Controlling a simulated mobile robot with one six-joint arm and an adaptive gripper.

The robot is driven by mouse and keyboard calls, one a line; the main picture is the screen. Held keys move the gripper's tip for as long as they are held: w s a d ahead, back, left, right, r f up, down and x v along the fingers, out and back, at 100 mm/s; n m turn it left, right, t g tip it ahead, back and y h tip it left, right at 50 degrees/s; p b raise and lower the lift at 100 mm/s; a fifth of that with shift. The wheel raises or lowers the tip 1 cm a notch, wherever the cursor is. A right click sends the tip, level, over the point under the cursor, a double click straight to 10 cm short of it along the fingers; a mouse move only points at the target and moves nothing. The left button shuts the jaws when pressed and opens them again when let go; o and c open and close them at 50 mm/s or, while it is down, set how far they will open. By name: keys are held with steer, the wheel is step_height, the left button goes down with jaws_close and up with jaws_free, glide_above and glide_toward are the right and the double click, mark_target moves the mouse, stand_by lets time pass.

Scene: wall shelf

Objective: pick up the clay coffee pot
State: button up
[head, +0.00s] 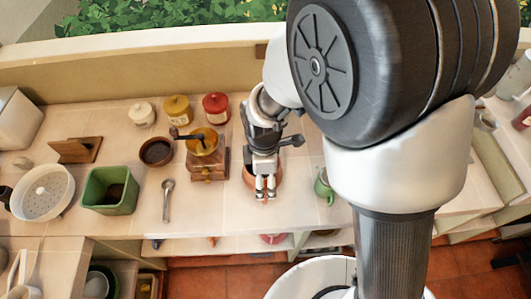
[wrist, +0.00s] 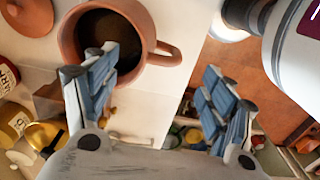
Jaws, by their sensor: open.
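The clay coffee pot (wrist: 140,22) is a round terracotta vessel with a dark inside and a loop handle at its right in the wrist view. In the head view the pot (head: 249,179) stands on the tiled counter, largely hidden behind my gripper (head: 265,191). In the wrist view my gripper (wrist: 153,88) is open, with its blue-padded fingers spread apart. The left finger overlaps the pot's lower rim in the picture. The handle shows in the gap between the fingers, and nothing is gripped. Whether a finger touches the pot, I cannot tell.
A wooden coffee grinder (head: 208,165) stands close left of the pot. A green mug (head: 324,187) stands to the right. Red (head: 216,107) and yellow (head: 177,109) jars are behind. A spoon (head: 167,201) and green container (head: 110,191) lie further left. The counter's front edge is near.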

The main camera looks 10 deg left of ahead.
steer(key=f+b, duration=0.1)
steer(key=f, duration=0.5)
steer(key=shift+s, duration=0.2)
steer(key=shift+c, duration=0.2)
steer(key=shift+s, duration=0.1)
jaws_close()
stand_by(0.6)
